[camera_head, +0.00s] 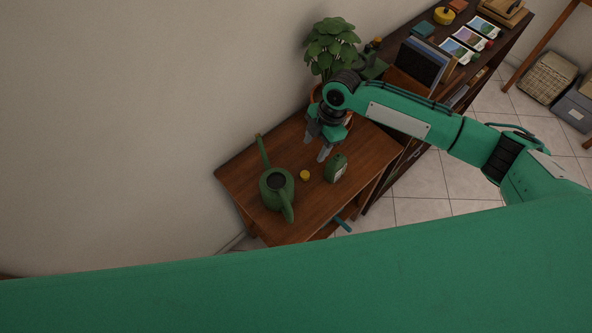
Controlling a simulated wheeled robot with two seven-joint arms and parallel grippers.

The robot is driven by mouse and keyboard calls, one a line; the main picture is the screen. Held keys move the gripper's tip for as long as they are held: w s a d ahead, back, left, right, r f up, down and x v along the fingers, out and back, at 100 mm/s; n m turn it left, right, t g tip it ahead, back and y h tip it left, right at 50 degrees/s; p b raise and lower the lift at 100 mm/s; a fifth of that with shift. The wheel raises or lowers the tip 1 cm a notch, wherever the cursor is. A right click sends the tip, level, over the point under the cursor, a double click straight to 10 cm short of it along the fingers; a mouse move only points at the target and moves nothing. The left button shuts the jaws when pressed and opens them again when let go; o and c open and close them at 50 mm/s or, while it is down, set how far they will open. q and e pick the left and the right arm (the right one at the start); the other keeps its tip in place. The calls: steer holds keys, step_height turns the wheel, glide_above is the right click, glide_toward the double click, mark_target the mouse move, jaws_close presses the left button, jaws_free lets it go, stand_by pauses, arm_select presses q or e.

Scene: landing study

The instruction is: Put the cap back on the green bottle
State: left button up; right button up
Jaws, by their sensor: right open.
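The green bottle (336,168) stands on the small wooden table (292,228), with a pale label on its side. A small yellow cap (305,175) lies on the table just left of the bottle. My right gripper (321,152) is open and empty, pointing down above the table, up and to the left of the bottle in the picture. It appears apart from both bottle and cap. My left gripper does not show.
A green watering can (277,187) stands left of the cap. A potted plant (331,45) is behind my right gripper. A dark shelf (477,68) with books and cards is at the right. The table's front part is clear.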

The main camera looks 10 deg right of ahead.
steer(key=shift+w+d+r, duration=0.25)
steer(key=shift+d+r, duration=0.1)
steer(key=p, duration=0.2)
glide_above(305, 176)
steer(key=w+d, duration=0.1)
steer(key=d, duration=0.1)
steer(key=x, duration=0.2)
steer(key=d+x, duration=0.1)
steer(key=x, duration=0.2)
steer(key=w+x, duration=0.1)
steer(key=x, duration=0.2)
steer(key=shift+d+f, duration=0.3)
